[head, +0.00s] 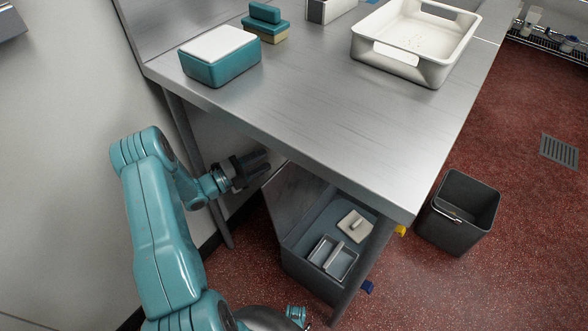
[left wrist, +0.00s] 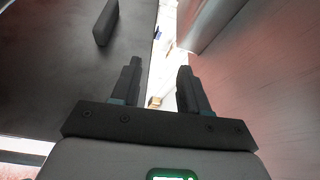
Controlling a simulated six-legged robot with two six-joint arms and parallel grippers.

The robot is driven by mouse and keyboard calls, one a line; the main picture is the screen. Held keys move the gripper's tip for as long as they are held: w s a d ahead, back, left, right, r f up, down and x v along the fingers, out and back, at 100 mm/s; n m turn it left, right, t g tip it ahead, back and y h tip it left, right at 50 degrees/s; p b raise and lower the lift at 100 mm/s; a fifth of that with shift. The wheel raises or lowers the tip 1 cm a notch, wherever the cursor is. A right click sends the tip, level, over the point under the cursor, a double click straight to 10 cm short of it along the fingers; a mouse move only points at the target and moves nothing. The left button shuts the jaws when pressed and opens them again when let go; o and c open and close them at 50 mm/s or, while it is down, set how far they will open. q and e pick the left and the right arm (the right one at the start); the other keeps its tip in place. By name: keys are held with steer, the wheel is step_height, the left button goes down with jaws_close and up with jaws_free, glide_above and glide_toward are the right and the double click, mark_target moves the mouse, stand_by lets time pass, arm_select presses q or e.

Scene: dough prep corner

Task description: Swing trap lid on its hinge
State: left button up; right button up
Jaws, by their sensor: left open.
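The grey trap box (head: 310,282) stands on the floor under the steel table, with its top open. Its trap lid (head: 292,200) stands raised, tilted up along the box's left side. Inside the box are a small divided basket (head: 332,258) and a pale square piece with a knob (head: 354,225). My left gripper (head: 262,170) is open and empty, just left of the raised lid and below the table edge. The left wrist view shows its two fingers apart (left wrist: 158,82). A dark panel with a bar handle (left wrist: 105,22), seemingly the lid, fills that view's left side.
The steel table (head: 340,115) overhangs the trap, and its front leg (head: 362,268) stands before the box. A dark bin (head: 457,212) is to the right. A teal tub (head: 220,58) and white tray (head: 415,45) sit on top. A wall is at the left.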

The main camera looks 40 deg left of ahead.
arm_select(q)
steer(key=b, duration=0.8)
glide_toward(295, 165)
steer(key=w+a+f, duration=0.1)
steer(key=a+f, duration=0.3)
steer(key=f, duration=0.2)
steer(key=b+x, duration=0.3)
steer(key=x, duration=0.9)
steer(key=shift+w+d+r+b, duration=0.1)
steer(key=shift+w+r+b, duration=0.15)
steer(key=shift+b, duration=0.1)
arm_select(e)
step_height(295, 165, down, 13)
steer(key=w, duration=0.2)
steer(key=shift+d+r+t, duration=0.15)
steer(key=shift+d+t, duration=0.25)
arm_select(q)
jaws_close()
